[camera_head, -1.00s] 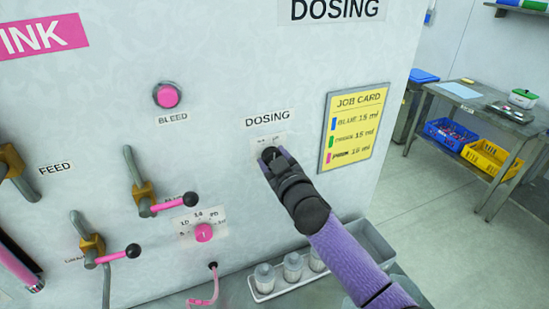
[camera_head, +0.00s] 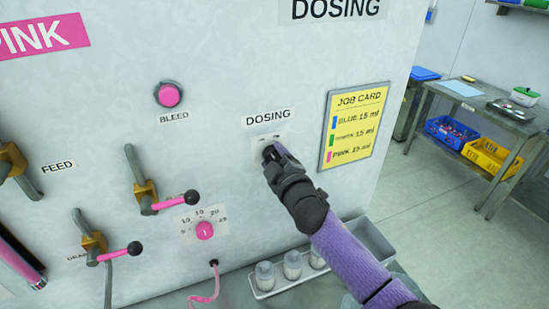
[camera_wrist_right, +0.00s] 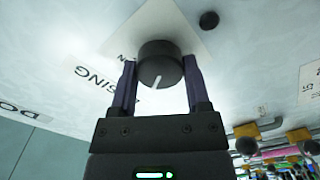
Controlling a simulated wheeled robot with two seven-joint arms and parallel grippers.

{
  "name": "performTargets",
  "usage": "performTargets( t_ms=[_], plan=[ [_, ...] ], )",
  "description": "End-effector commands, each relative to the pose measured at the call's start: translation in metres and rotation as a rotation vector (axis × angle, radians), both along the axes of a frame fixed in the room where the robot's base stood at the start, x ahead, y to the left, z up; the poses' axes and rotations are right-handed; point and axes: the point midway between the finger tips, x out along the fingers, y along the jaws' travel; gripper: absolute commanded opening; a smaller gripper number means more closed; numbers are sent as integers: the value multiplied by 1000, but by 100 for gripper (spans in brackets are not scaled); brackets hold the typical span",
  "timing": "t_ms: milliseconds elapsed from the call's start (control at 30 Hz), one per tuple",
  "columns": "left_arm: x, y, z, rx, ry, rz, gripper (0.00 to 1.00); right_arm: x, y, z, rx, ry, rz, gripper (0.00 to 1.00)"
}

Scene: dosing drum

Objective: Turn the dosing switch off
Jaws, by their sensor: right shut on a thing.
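The dosing switch is a round dark knob (camera_wrist_right: 160,62) with a white pointer line, set on a pale plate on the panel below the DOSING label (camera_head: 268,117). In the right wrist view the knob sits between the two fingers of my right gripper (camera_wrist_right: 160,85), one finger against each side. The pointer line points down towards the gripper's palm. In the head view my right gripper (camera_head: 271,153) covers most of the knob, and the plate's small marks are too small to read surely. My left gripper is in neither view.
A yellow job card (camera_head: 354,126) hangs right of the switch. A pink bleed button (camera_head: 168,95), pink-handled valves and a pink dial (camera_head: 205,230) are to the left. A tray (camera_head: 262,294) with bottles stands below. A side table (camera_head: 480,105) is at the right.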

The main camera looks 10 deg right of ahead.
Motion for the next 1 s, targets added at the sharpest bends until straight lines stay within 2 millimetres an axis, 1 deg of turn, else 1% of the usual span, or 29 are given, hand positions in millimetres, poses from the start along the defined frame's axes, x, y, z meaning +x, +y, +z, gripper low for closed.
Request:
performTargets(
  t_ms=[433,467,500,567,600,633,867,967,1000],
  plan=[
    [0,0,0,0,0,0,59,0,0,-1,-12,0,0,2],
    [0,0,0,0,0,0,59,0,0,-1,-12,0,0,65],
    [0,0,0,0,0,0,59,0,0,-1,-11,0,0,74],
    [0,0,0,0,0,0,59,0,0,-1,-11,-1,0,86],
    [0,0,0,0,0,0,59,0,0,-1,-11,-1,0,95],
    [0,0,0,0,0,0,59,0,0,-1,-10,-1,0,96],
    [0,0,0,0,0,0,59,0,0,0,-10,-1,1,96],
    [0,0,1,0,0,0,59,-6,-1,0,-10,-2,0,96],
    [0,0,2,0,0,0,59,-11,-2,0,-10,-1,1,96]
  ],
)
